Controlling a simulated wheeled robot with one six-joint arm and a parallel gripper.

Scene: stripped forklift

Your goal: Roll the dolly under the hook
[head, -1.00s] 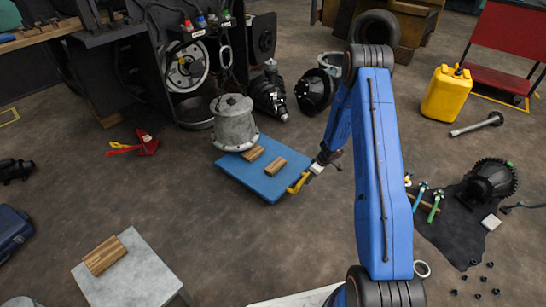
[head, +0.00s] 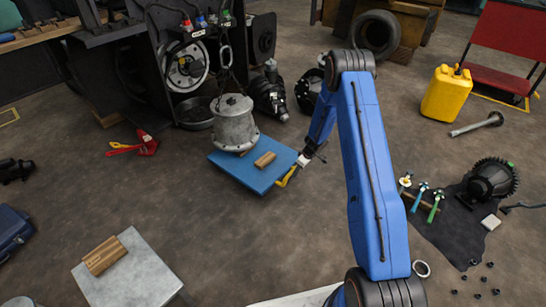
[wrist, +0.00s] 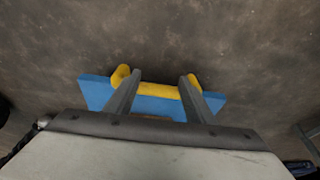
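The dolly is a flat blue platform (head: 240,174) on the floor, with a yellow handle (head: 287,177) at its right end. A wooden block (head: 265,159) lies on it; another is mostly hidden behind the grey cylindrical housing (head: 235,126). The hook (head: 224,56) and its chain show above that housing; the link between them is too small to tell. My gripper (head: 296,172) is at the handle end. In the wrist view its fingers (wrist: 158,82) are apart, with the yellow handle (wrist: 158,91) running across between them and past both, and the blue dolly edge behind.
A dark machine frame with a round drum (head: 187,68) stands behind the dolly. Dark parts (head: 269,94) lie behind it to the right. A red-and-yellow tool (head: 147,143) lies left, and a grey table (head: 128,270) stands in front left. The floor between is clear.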

